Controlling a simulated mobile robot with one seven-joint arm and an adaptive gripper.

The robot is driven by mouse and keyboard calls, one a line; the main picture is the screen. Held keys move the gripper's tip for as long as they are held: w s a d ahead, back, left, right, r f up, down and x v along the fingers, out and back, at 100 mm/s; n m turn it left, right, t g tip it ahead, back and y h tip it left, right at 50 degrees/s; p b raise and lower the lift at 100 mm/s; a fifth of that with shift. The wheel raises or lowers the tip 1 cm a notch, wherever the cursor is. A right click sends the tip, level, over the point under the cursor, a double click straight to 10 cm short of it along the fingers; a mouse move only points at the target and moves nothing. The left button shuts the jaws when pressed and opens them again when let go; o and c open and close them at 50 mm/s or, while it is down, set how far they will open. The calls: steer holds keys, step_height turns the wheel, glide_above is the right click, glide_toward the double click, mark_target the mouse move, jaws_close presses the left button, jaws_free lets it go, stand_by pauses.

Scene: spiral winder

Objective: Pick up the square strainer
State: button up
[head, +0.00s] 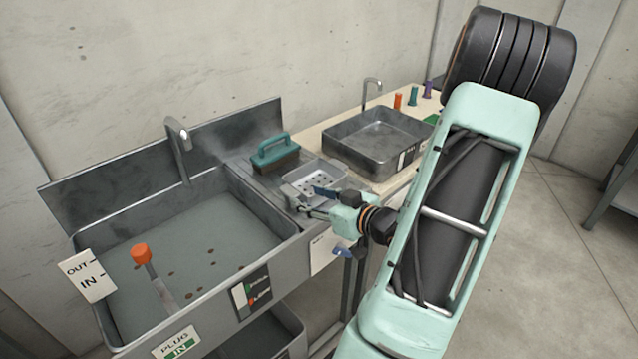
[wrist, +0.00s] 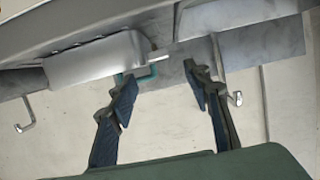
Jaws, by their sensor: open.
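The square strainer (head: 315,180) is a light grey, shallow metal tray with holes. It sits on the ledge between the sink and the counter. In the wrist view it appears as a grey box (wrist: 95,62) at upper left, with a pale bar at its right side. My gripper (head: 320,215) is at the near side of the strainer, partly covering its near edge. Its two blue-padded fingers are spread apart with nothing visibly held between them in the wrist view (wrist: 162,74). Whether a finger touches the strainer I cannot tell.
A teal-handled brush (head: 275,152) stands just behind the strainer. A grey basin (head: 375,140) stands on the counter at right, with several coloured bottles behind. Faucets rise behind both.

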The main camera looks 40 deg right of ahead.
mark_target(288, 189)
steer(key=x, duration=0.9)
steer(key=shift+b, duration=0.3)
steer(key=shift+c, duration=0.5)
jaws_close()
